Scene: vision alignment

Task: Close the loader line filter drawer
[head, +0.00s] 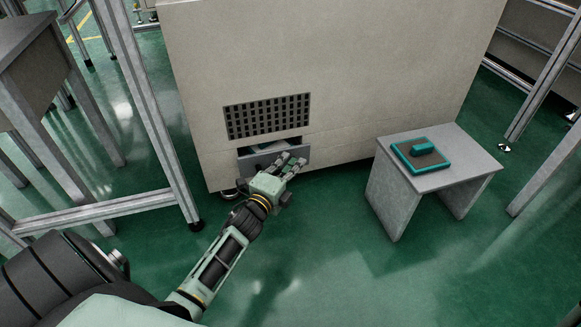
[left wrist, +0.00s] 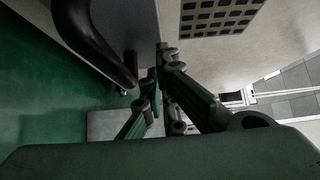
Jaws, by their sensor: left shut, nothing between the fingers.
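The loader line filter drawer (head: 250,163) is a small grey drawer low in the beige cabinet, below a dark grille. It stands partly out, with a gap at its top showing some of the inside. My left gripper (head: 290,160) is at the right part of the drawer front, shut and empty. I cannot tell whether its fingers touch the front. My right gripper is not in view.
The cabinet (head: 330,65) has a grille (head: 268,117) above the drawer. A low grey stand (head: 470,160) at right carries a teal-edged tray (head: 408,165) with a teal and dark object. Metal frame posts (head: 150,100) stand at left. Green floor is clear in front.

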